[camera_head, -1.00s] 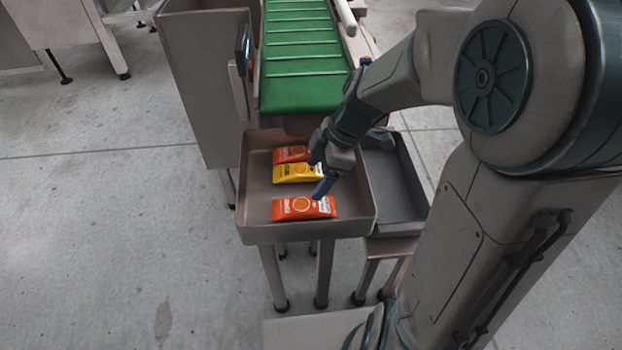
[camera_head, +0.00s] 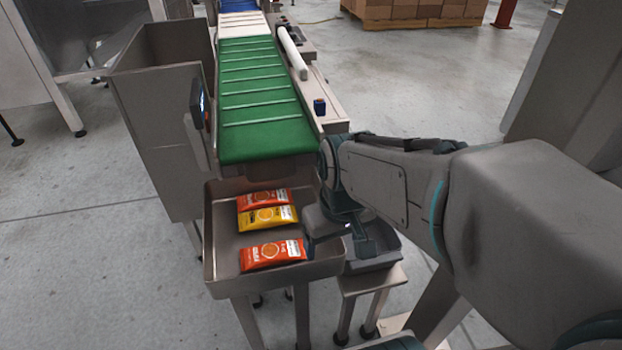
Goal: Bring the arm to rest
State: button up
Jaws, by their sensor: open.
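My arm reaches in from the right in the head view. My gripper (camera_head: 312,244) hangs at the right side of the grey metal tray (camera_head: 221,272), close to its right rim. Its jaws are open, and I see nothing held in them. In the tray lie an orange-red packet (camera_head: 263,198) at the back, a yellow packet (camera_head: 267,217) against it, and another orange-red packet (camera_head: 272,254) nearer the front. The right end of the front packet is close to my gripper; I cannot tell whether they touch.
A green cleated conveyor (camera_head: 260,100) ends just behind the tray. A tall metal bin (camera_head: 165,120) stands to its left. A darker second tray (camera_head: 385,254) lies right of the first, partly hidden by my arm. Boxes on a pallet (camera_head: 415,12) stand far back.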

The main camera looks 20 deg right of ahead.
jog(key=shift+s+d+m, duration=0.2)
jog(key=shift+s+m, duration=0.05)
jog(key=shift+m, duration=0.25)
